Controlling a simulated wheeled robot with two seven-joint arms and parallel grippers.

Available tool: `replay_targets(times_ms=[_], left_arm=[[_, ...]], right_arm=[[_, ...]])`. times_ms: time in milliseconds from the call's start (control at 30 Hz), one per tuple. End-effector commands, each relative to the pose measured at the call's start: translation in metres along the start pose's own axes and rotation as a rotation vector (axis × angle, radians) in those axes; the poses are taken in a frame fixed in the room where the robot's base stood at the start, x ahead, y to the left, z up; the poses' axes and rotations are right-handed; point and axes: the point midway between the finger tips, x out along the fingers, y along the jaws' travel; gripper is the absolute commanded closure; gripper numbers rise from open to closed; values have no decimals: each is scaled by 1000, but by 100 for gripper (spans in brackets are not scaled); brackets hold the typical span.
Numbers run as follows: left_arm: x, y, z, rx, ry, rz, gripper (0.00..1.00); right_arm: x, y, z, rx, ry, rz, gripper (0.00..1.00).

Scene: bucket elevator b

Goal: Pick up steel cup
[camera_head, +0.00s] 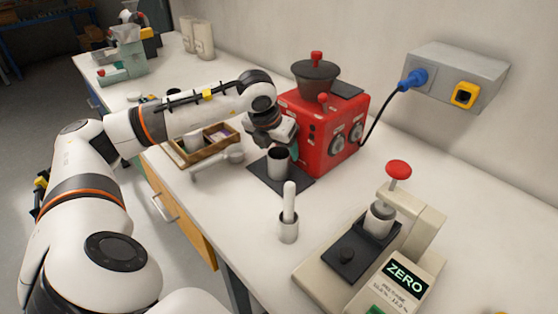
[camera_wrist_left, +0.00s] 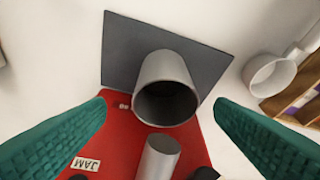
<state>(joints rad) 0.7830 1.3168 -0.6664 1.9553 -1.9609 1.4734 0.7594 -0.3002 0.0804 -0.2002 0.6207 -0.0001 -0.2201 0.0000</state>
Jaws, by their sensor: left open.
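The steel cup (camera_head: 278,161) is a grey open cylinder standing on a dark mat (camera_head: 266,182) in front of the red machine (camera_head: 326,130). In the left wrist view the cup (camera_wrist_left: 167,83) shows its dark open mouth. My left gripper (camera_head: 287,152) is at the cup, close to the machine's front. In the left wrist view its two green fingers (camera_wrist_left: 162,122) are spread wide, one on each side of the cup, with gaps to it. The fingers do not touch the cup there. My right gripper is not in view.
A grey spout (camera_wrist_left: 160,157) of the machine is close to the cup's mouth. A mortar with a white pestle (camera_head: 289,226) stands in front of the mat. A wooden tray (camera_head: 206,147) and a white scoop (camera_head: 233,155) lie left. A beige tester (camera_head: 345,256) stands front right.

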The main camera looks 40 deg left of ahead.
Motion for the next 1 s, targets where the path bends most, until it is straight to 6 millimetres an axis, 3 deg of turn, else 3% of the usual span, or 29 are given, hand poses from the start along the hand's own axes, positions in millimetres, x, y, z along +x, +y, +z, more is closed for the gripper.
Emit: replay_targets(times_ms=[300, 600, 1000], left_arm=[[43, -5, 1, 0, -3, 0, 23], [49, -5, 1, 1, -1, -1, 23], [49, -5, 1, 1, -1, -1, 87]], right_arm=[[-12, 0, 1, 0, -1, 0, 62], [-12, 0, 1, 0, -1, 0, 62], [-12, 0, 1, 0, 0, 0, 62]])
